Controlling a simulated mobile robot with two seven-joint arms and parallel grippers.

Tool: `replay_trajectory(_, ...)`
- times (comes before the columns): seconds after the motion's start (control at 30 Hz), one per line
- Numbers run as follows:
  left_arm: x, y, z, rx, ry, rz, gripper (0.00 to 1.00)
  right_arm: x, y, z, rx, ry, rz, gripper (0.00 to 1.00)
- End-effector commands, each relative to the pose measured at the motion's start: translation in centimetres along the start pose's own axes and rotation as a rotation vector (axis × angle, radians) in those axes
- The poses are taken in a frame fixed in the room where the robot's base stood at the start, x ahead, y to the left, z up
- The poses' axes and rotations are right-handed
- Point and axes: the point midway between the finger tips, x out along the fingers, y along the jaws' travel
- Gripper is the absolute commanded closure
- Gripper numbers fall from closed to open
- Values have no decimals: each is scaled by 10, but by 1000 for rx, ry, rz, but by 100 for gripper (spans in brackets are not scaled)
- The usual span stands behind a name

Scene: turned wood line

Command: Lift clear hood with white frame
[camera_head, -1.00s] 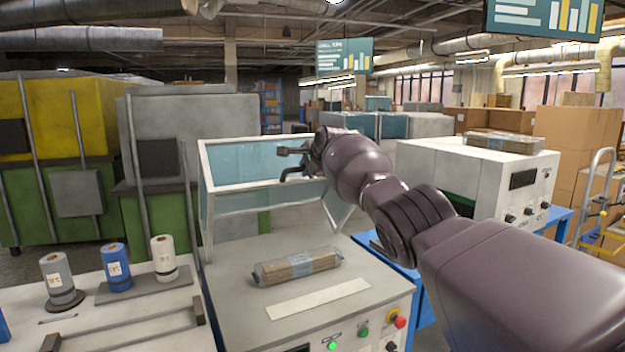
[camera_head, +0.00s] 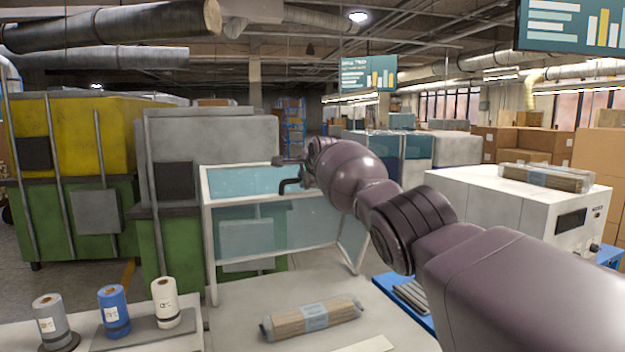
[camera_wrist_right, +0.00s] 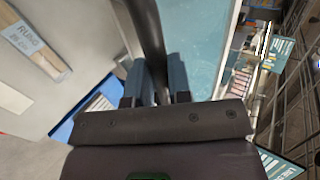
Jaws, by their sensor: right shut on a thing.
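The clear hood with its white frame (camera_head: 208,235) stands raised at the back of the white machine's top (camera_head: 235,320) in the head view. Its pale blue panel (camera_head: 245,182) also shows in the wrist view (camera_wrist_right: 200,35). My right gripper (camera_head: 285,173) is at the hood's upper right. In the wrist view its fingers (camera_wrist_right: 157,82) are closed around a dark bar handle (camera_wrist_right: 148,25). The bar runs away between them along the panel. My left gripper is in neither view.
A wrapped parcel (camera_head: 312,317) lies on the machine top below the hood. Three rolls, grey (camera_head: 50,318), blue (camera_head: 114,308) and white (camera_head: 165,300), stand at lower left. A white machine (camera_head: 500,210) with another parcel (camera_head: 545,177) on it stands at right.

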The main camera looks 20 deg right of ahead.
Motion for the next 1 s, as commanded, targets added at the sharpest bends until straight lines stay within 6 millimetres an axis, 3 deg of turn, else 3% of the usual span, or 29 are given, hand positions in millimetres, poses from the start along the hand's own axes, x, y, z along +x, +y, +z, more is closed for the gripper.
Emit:
replay_trajectory(0.67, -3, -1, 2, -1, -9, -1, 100, -2, -5, 6, -4, 3, -3, 100)
replay_trajectory(0.7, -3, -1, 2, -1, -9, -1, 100, -2, -5, 6, -4, 3, -3, 78)
replay_trajectory(0.83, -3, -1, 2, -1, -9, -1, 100, -2, -5, 6, -3, 3, -2, 58)
replay_trajectory(1.0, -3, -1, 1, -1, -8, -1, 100, -1, -4, 6, -2, 2, -1, 56)
